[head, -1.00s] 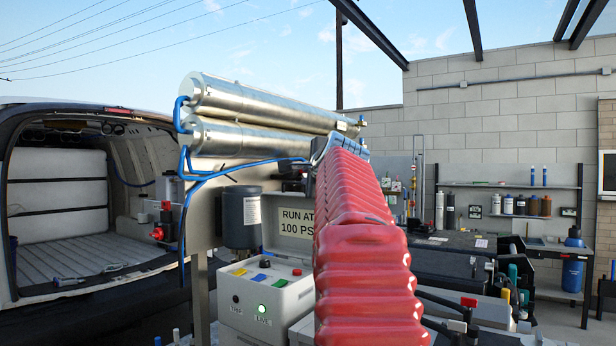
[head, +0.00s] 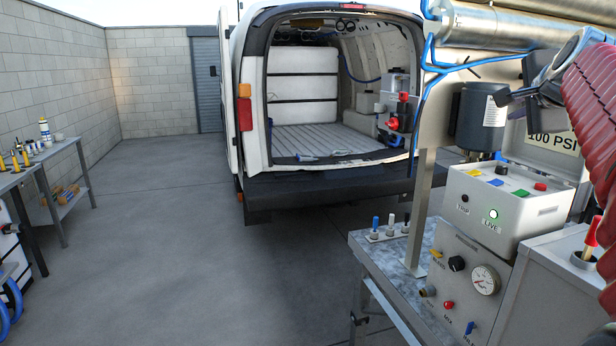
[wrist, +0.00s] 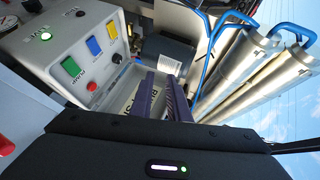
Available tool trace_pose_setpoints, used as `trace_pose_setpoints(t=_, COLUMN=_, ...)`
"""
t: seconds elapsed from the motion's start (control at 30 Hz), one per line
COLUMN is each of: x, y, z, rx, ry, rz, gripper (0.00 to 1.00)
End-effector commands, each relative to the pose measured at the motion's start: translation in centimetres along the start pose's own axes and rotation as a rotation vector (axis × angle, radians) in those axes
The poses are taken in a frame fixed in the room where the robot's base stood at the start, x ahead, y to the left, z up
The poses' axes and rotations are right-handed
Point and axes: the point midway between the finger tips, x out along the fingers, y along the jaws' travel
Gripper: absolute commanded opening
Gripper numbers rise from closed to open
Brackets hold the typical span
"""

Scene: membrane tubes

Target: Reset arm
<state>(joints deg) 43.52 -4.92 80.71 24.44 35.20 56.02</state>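My arm, in a ribbed red sleeve, enters at the right edge of the head view. The control box (head: 515,207) below has yellow, blue, green and red buttons and a lit green LIVE lamp (head: 493,214). It also shows tilted in the wrist view (wrist: 82,20).
Silver membrane tubes (head: 490,22) with blue hoses run along the top right; they are near the fingers in the wrist view (wrist: 235,65). An open van (head: 325,185) stands behind. A workbench (head: 385,262) is front right, a shelf table (head: 70,150) far left. The concrete floor between is clear.

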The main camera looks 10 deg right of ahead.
Motion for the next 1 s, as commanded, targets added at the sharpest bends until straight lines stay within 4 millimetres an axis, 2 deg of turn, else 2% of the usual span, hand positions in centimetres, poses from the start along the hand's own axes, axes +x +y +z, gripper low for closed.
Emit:
trace_pose_setpoints(t=0.03, x=-0.5, y=1.3, z=2.8, rx=-0.061, ry=-0.039, rz=0.025, gripper=0.15)
trace_pose_setpoints(t=0.2, x=-2.5, y=6.4, z=10.2, rx=-0.284, ry=-0.158, rz=0.107, gripper=0.15)
trace_pose_setpoints(t=0.37, x=-5.2, y=11.8, z=16.4, rx=-0.501, ry=-0.281, rz=0.167, gripper=0.15)
trace_pose_setpoints(t=0.5, x=-8.0, y=17.1, z=21.0, rx=-0.699, ry=-0.392, rz=0.204, gripper=0.15)
trace_pose_setpoints(t=0.67, x=-11.7, y=23.7, z=25.2, rx=-0.932, ry=-0.525, rz=0.23, gripper=0.15)
trace_pose_setpoints(t=0.8, x=-15.2, y=29.8, z=28.0, rx=-1.144, ry=-0.646, rz=0.238, gripper=0.15)
trace_pose_setpoints(t=1.0, x=-20.1, y=38.8, z=30.2, rx=-1.448, ry=-0.822, rz=0.227, gripper=0.15)
